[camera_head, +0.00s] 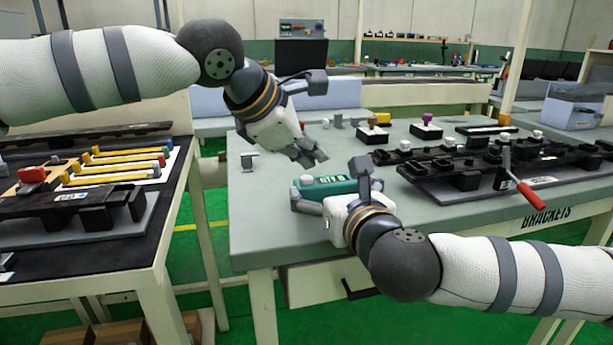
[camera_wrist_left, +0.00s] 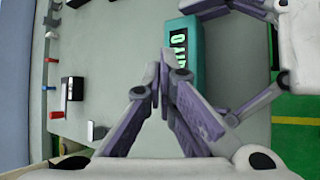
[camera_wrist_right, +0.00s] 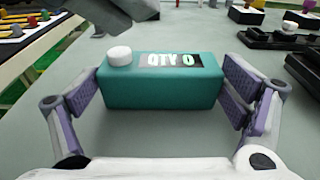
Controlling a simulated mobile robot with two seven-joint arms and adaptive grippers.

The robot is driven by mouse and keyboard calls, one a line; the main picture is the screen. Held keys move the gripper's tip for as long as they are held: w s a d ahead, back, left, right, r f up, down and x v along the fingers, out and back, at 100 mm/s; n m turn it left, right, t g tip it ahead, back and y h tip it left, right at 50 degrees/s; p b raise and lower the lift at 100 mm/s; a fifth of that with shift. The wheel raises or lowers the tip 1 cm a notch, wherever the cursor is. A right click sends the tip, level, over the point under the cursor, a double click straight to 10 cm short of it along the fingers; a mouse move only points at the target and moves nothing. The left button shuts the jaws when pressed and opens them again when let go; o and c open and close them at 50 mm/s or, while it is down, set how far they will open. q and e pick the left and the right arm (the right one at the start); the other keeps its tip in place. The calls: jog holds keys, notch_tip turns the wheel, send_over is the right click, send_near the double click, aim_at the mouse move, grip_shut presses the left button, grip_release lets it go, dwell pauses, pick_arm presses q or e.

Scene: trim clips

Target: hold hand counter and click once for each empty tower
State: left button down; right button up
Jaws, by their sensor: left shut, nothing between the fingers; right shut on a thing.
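The hand counter (camera_head: 328,186) is a teal box with a white round button on top and a display reading QTY 0. It shows close up in the right wrist view (camera_wrist_right: 160,92), the button at its left end. My right gripper (camera_wrist_right: 165,95) is shut on its two ends, at the front of the grey table. My left gripper (camera_head: 314,156) is shut and empty, above and behind the counter. In the left wrist view its fingertips (camera_wrist_left: 166,72) meet beside the counter. Black block-like fixtures (camera_head: 465,160) stand at right; which towers are empty is unclear.
A red-handled lever (camera_head: 525,192) projects at the right fixture. Small parts, including a purple-topped block (camera_head: 426,128), stand at the table's back. A side table (camera_head: 150,240) at left carries yellow bars and another black fixture. The grey table's left front (camera_head: 262,220) is clear.

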aim_at(310, 179)
dwell(0.4)
pick_arm(q)
jog(key=shift+f, duration=0.4)
jog(key=shift+f, duration=0.5)
dwell(0.4)
jog(key=shift+r, duration=0.9)
jog(key=shift+r, duration=2.55)
